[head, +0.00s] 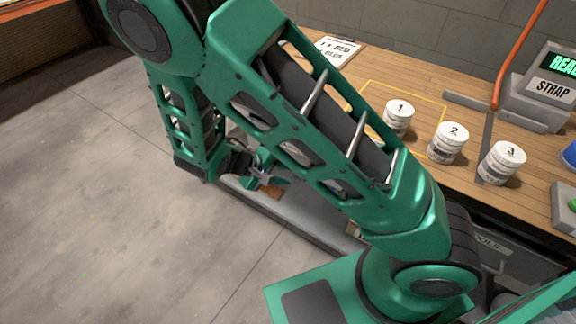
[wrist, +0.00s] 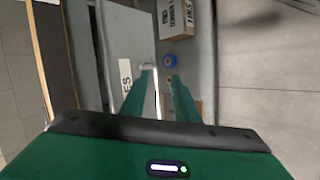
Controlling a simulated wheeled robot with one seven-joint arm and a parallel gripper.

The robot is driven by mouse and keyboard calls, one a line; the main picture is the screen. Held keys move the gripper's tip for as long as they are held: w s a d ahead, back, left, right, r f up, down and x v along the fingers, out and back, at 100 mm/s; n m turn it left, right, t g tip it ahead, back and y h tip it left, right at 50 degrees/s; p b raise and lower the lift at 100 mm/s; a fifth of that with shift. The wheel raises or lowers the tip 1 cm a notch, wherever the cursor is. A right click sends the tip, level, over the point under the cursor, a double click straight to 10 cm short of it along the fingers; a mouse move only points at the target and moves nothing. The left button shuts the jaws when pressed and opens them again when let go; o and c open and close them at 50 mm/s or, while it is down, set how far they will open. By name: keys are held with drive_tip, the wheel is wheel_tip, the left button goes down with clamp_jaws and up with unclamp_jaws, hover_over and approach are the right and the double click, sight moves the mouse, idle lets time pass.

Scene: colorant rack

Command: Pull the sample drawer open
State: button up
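The sample drawer's grey front (wrist: 122,38) fills the left-centre of the wrist view. Its white label (wrist: 126,75) is partly hidden and only the letters "ES" can be read. A small pale handle (wrist: 148,66) shows on the front. My gripper (wrist: 160,76) has its two green fingers apart, with their tips close to the handle; I cannot tell whether they touch it. A pale strip shows between the fingers. In the head view my gripper (head: 266,174) is low at the bench front, and my arm hides the drawer front.
Below the bench, a lower shelf (head: 290,212) shows; the wrist view has a labelled box (wrist: 175,18) and a blue round item (wrist: 170,61) beyond the fingers. A tools drawer (head: 490,243) is at right. White numbered tubs (head: 398,118) stand on the bench (head: 390,75). Floor at left is clear.

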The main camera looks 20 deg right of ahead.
drive_tip(key=w+a+f+n+t+h, duration=0.2)
drive_tip(key=a+f+n+t+h, duration=0.2)
drive_tip(key=a+t, duration=0.25)
drive_tip(key=shift+t, duration=0.45)
drive_tip(key=x, duration=1.1)
drive_tip(key=shift+d, duration=0.15)
drive_tip(key=shift+s, duration=0.1)
